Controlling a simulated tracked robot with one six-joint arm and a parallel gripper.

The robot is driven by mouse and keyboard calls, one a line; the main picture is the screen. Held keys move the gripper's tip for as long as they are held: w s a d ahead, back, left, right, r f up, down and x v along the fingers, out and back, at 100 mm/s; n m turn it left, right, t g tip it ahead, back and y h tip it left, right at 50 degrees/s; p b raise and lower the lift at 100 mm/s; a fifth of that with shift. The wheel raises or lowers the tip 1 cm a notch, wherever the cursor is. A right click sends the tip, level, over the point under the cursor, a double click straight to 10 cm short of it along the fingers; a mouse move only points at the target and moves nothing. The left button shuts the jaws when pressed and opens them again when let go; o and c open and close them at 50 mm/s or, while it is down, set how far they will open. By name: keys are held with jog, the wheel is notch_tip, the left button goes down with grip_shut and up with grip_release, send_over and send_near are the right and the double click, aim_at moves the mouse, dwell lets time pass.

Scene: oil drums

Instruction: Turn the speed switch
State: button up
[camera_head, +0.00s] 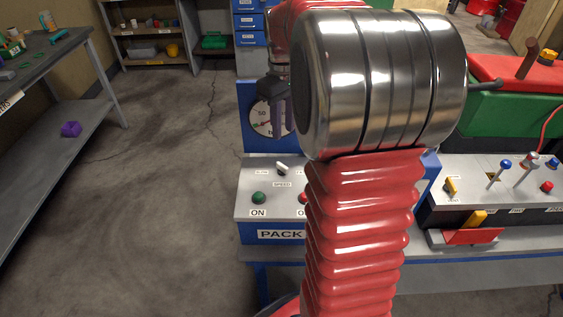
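A green ON button (258,198) sits below and left of the switch. A red button (303,198) to its right is partly hidden by my red arm. My gripper (277,118) shows as dark parts above and behind the switch, in front of a round dial (262,122). It is apart from the switch in the picture. My arm hides much of it, so its opening is unclear.
To the right, a second panel (470,170) carries blue, silver and yellow levers. A green and red machine (510,105) stands behind it. A workbench (60,60) stands at the left, with a purple object (71,129) on its lower shelf. The floor between is clear.

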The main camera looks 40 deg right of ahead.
aim_at(283, 165)
notch_tip(283, 165, down, 14)
jog(key=shift+r, duration=0.15)
dwell(0.5)
grip_shut()
dwell(0.3)
jog(key=shift+a, duration=0.15)
